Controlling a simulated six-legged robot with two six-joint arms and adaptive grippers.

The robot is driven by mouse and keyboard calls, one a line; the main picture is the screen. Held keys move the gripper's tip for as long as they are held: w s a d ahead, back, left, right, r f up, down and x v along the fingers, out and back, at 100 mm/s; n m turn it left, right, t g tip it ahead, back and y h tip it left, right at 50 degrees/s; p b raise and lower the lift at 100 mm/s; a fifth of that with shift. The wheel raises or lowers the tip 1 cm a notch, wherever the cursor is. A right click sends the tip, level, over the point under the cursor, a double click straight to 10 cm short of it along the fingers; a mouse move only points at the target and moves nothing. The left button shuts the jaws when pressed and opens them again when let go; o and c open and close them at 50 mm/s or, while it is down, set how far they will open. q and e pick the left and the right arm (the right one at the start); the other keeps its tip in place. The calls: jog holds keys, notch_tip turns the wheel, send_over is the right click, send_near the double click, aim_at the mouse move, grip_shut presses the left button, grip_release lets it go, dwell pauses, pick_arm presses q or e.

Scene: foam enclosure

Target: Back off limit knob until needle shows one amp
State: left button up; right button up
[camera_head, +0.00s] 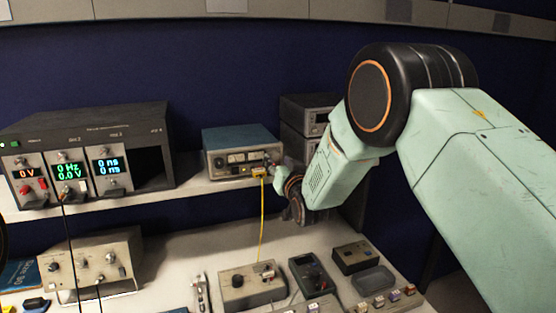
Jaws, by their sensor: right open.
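The blue-topped bench supply (240,139) stands on the shelf. Its front has a pale meter strip (243,157), too small here for me to read any needle. My right arm comes in from the right, and my right gripper (271,160) is at the right end of that front panel. The gripper is open, its tips close to the panel. It covers the knobs there, so I cannot make out the limit knob or tell whether the tips touch it. A yellow plug and cable (262,200) hang from the front below the gripper. My left gripper is out of view.
A large instrument rack (88,140) with lit displays stands left on the shelf (130,203). Dark stacked units (307,112) stand right of the supply. The bench below holds a beige box (90,262), a knobbed box (250,285) and a multimeter (312,275).

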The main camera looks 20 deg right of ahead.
jog(key=shift+w, duration=0.15)
jog(key=shift+a+r, duration=0.15)
jog(key=shift+r, duration=0.15)
jog(key=shift+w+f, duration=0.15)
jog(key=shift+f, duration=0.1)
jog(key=c, duration=0.4)
grip_shut()
